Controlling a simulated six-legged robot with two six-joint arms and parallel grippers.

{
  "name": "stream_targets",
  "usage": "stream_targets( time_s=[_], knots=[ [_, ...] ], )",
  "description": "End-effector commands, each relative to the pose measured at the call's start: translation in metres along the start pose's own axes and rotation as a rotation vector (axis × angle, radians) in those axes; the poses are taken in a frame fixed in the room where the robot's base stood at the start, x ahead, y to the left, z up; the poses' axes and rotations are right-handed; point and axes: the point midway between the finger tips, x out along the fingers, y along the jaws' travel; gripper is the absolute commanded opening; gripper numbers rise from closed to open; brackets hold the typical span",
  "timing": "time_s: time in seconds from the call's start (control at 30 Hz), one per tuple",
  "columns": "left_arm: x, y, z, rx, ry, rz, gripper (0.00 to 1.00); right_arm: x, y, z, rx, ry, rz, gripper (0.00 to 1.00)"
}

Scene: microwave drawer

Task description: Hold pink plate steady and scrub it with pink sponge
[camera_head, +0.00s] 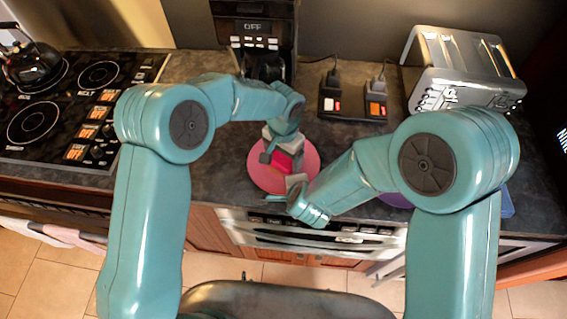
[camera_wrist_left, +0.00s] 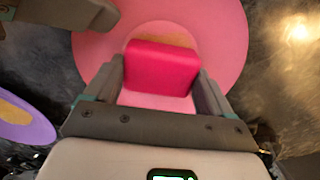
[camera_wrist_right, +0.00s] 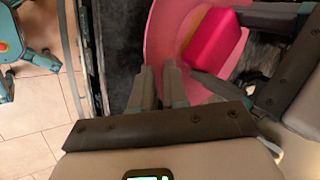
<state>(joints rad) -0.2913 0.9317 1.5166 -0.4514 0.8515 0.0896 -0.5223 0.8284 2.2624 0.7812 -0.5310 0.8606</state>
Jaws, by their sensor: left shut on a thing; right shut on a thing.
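The pink plate (camera_head: 262,178) lies on the dark counter near its front edge, and it fills the middle of the left wrist view (camera_wrist_left: 225,45). My left gripper (camera_head: 284,161) is shut on the pink sponge (camera_wrist_left: 161,68) and holds it over the plate's middle. The sponge also shows in the right wrist view (camera_wrist_right: 212,40). Whether its underside touches the plate is hidden. My right gripper (camera_head: 297,181) is at the plate's front right edge. In the right wrist view its fingers (camera_wrist_right: 158,80) are closed together on the plate's (camera_wrist_right: 165,30) rim.
A purple plate (camera_wrist_left: 25,122) with a tan patch lies to the right, mostly behind my right arm in the head view. A stove (camera_head: 70,105) with a kettle (camera_head: 33,64), a coffee machine (camera_head: 255,30), a power strip (camera_head: 352,104) and a toaster (camera_head: 462,70) surround the counter.

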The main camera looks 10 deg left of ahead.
Motion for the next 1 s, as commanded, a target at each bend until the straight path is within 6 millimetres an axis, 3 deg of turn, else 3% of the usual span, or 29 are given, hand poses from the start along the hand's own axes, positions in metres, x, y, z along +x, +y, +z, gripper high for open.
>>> stream_targets(
  time_s=[0.17,0.57,1.0],
  knots=[
    [0.0,0.009,0.0,0.0,-0.001,0.001,0.11,0.001,0.003,0.001,-0.002,-0.002,0.006,0.0],
    [0.004,-0.01,0.001,-0.001,-0.002,0.0,0.11,0.001,0.003,0.0,-0.001,-0.002,0.007,0.0],
    [0.003,0.009,0.001,-0.001,-0.003,0.002,0.11,0.001,0.003,0.001,-0.002,-0.002,0.006,0.0]
  ],
)
